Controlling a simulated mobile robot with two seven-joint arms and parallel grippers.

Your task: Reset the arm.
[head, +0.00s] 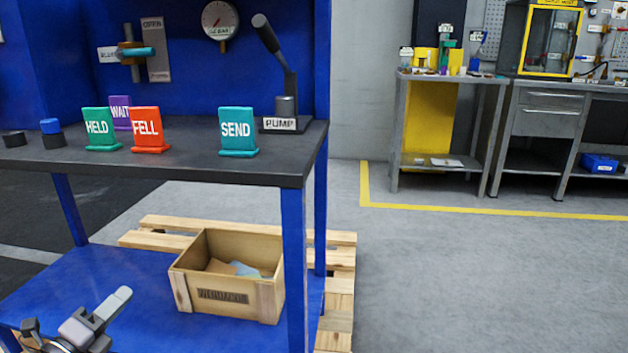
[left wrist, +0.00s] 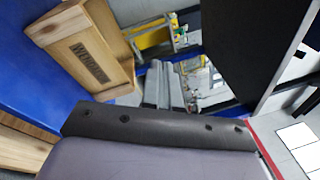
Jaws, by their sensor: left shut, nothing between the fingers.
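My left gripper (head: 122,296) is at the lower left of the head view, beside the blue lower shelf and below the level of the dark tabletop. Its fingers are together and hold nothing. In the left wrist view its fingers (left wrist: 165,88) point away from the camera, apart from the wooden crate. My right gripper is in neither view. The blue workbench (head: 150,170) carries a teal-handled valve (head: 135,52), a round gauge (head: 220,20) and a pump lever (head: 268,36) tilted to the left.
On the tabletop stand signs HELD (head: 100,128), WAIT (head: 121,113), FELL (head: 147,130) and SEND (head: 237,131). A wooden crate (head: 225,301) sits on the lower shelf, left of a blue bench leg (head: 293,260). The grey floor (head: 470,280) at right is clear.

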